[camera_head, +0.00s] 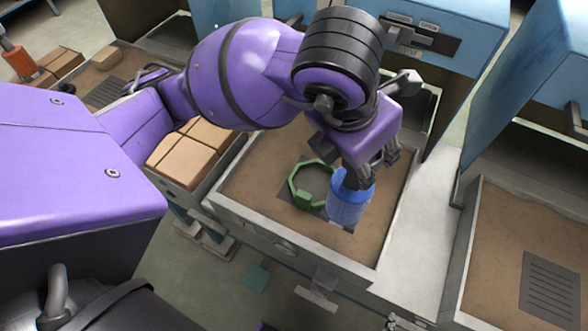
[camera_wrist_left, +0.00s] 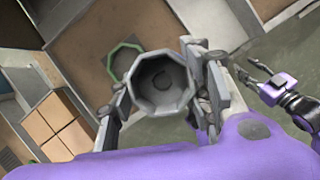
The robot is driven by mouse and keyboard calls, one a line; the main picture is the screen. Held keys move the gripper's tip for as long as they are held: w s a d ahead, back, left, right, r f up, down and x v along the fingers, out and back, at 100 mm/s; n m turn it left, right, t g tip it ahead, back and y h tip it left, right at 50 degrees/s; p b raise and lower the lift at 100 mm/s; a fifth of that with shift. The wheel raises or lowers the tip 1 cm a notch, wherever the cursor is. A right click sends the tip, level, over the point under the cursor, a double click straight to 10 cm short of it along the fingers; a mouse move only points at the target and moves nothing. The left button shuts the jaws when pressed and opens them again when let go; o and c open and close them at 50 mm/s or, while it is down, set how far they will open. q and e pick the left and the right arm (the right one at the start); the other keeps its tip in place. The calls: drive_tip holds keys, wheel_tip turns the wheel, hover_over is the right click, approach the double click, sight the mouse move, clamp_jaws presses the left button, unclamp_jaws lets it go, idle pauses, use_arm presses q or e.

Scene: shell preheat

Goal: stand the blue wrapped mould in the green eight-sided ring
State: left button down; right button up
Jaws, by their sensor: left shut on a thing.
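The blue wrapped mould (camera_head: 347,202) is held upright or nearly so by my left gripper (camera_head: 361,178). In the left wrist view I look into the grey open mouth of the mould (camera_wrist_left: 161,82), between the two fingers (camera_wrist_left: 160,95). The green eight-sided ring (camera_head: 293,183) lies on a dark plate in the sandy tray, left of the mould. The mould hides the ring's right edge; I cannot tell whether its base touches the tray. The ring also shows in the left wrist view (camera_wrist_left: 110,61). My right gripper (camera_wrist_left: 255,85) appears there, open and empty.
The sandy tray (camera_head: 238,210) has raised metal walls. Brown blocks (camera_head: 182,162) sit left of it. A blue cabinet (camera_head: 440,22) stands behind, and another sandy tray (camera_head: 465,262) with a slotted dark plate (camera_head: 550,287) is at the right.

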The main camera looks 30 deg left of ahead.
use_arm(q)
drive_tip(key=shift+w+a+r, duration=0.1)
drive_tip(key=shift+w+a, duration=0.1)
drive_tip(key=shift+a, duration=0.35)
drive_tip(key=w+a+f+b, duration=0.7)
drive_tip(key=w+a+f, duration=0.2)
drive_tip(key=f, duration=0.4)
drive_tip(key=shift+w+a, duration=0.25)
drive_tip(key=shift+w, duration=0.4)
use_arm(e)
wheel_tip(320, 180, down, 8)
drive_tip(key=s, duration=0.2)
drive_tip(key=shift+s+g, duration=0.25)
drive_tip(key=shift+g, duration=0.15)
use_arm(q)
drive_tip(key=shift+b, duration=0.3)
drive_tip(key=shift+f, duration=0.3)
drive_tip(key=c, duration=0.9)
unclamp_jaws()
use_arm(e)
drive_tip(key=shift+w, duration=0.1)
